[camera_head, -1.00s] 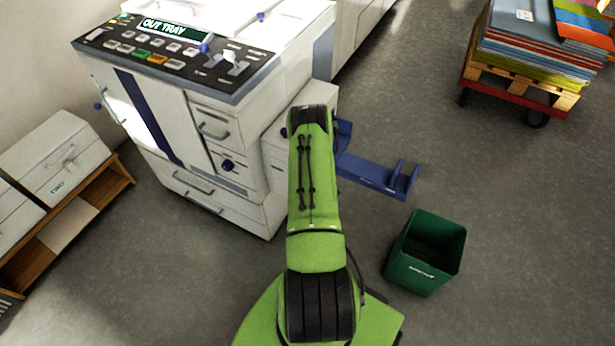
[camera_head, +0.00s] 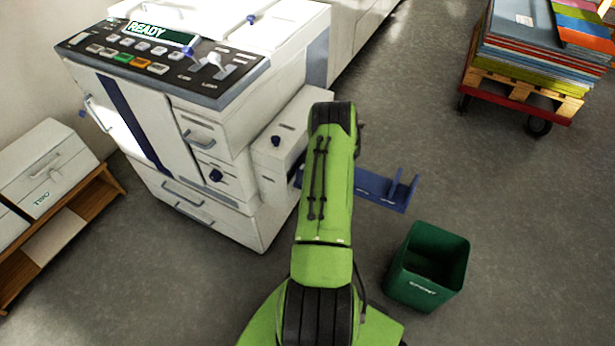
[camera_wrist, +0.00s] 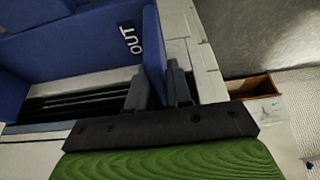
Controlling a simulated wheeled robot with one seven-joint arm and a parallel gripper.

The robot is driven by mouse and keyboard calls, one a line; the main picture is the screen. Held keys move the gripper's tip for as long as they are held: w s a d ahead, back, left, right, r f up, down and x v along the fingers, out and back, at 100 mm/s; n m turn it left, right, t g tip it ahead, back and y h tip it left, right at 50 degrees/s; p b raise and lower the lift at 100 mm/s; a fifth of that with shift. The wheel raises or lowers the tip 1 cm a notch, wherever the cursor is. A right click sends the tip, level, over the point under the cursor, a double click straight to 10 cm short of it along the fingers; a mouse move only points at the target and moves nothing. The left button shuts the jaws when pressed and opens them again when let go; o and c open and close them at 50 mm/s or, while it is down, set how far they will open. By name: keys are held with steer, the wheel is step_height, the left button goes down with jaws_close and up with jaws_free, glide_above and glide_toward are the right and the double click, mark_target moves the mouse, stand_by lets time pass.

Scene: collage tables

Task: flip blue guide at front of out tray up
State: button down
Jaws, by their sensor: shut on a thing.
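The blue out tray (camera_head: 378,191) sticks out from the right side of the white machine, low over the floor. Upright blue plates stand at its far right end. In the wrist view my gripper (camera_wrist: 158,72) has its two dark fingers on either side of a narrow upright blue guide (camera_wrist: 153,42), shut on it. In the head view my green arm hides the gripper and the tray's near part.
The white machine (camera_head: 216,135) has a control panel whose display (camera_head: 160,33) reads "READY". A green bin (camera_head: 427,268) stands on the floor right of my arm. A pallet cart (camera_head: 520,92) with stacked sheets is at upper right. Open floor lies between them.

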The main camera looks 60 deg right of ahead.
stand_by(0.4)
steer(key=c, duration=1.1)
jaws_free()
steer(key=shift+f, duration=0.1)
steer(key=p+v, duration=0.4)
steer(key=v, duration=1.1)
steer(key=shift+d+r, duration=0.15)
steer(key=shift+r, duration=0.25)
